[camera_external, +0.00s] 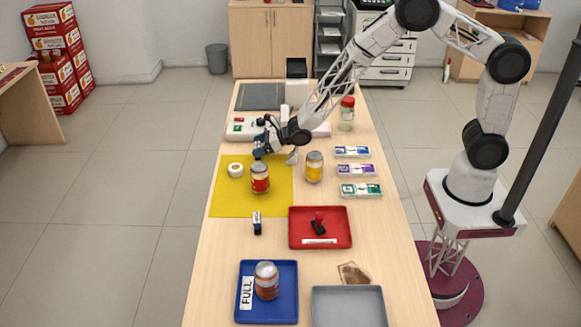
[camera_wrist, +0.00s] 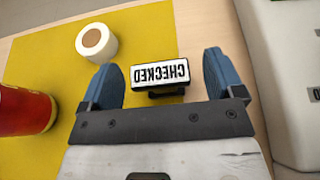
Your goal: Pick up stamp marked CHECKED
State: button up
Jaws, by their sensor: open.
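The stamp marked CHECKED (camera_wrist: 160,74) shows in the wrist view, with black letters on a white face that read upside down. Part of a dark body shows at its lower edge. It is between the two blue fingertips of my gripper (camera_wrist: 163,78), with a gap on both sides. My gripper is open and not touching the stamp. In the external view my gripper (camera_external: 263,147) is low over the far part of the yellow mat (camera_external: 225,200), and I cannot make out the CHECKED stamp there.
A tape roll (camera_wrist: 110,50) and a red can (camera_wrist: 22,112) are left of my gripper. A white device (camera_wrist: 285,70) is to its right. A yellow-labelled jar (camera_external: 314,167) stands by the mat. Another small stamp (camera_external: 257,222), a red tray (camera_external: 340,240) and a blue tray (camera_external: 288,310) are nearer the camera.

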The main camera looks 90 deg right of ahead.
jog(key=shift+x, duration=1.25)
jog(key=c, duration=1)
jog(key=shift+r, duration=0.1)
jog(key=shift+r, duration=4.9)
